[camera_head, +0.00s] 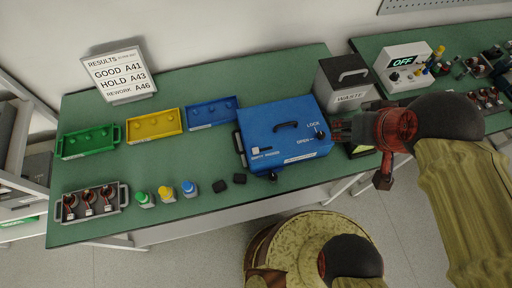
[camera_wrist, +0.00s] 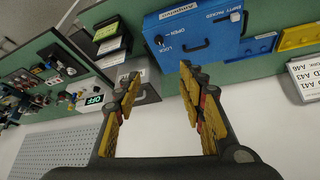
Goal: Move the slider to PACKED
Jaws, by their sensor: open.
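The blue case (camera_head: 285,132) stands on the green bench, with a dark handle on top. A small white slider (camera_head: 257,150) shows at its front left, just above the EMPTY PACKED label (camera_head: 266,155). It appears to be near the EMPTY end, but it is too small to be sure. My gripper (camera_head: 338,131) is to the right of the case, near the LOCK/OPEN side, away from the slider. In the wrist view my gripper (camera_wrist: 161,76) is open and empty, its fingers apart, with the case (camera_wrist: 195,35) beyond the tips and the label near the top right.
The grey WASTE bin (camera_head: 345,85) stands behind my gripper. Green (camera_head: 88,143), yellow (camera_head: 154,124) and blue (camera_head: 211,113) trays lie left of the case. A grey tray of stators (camera_head: 91,203), bottles and black blocks sit along the front. A white OFF box (camera_head: 404,68) is at right.

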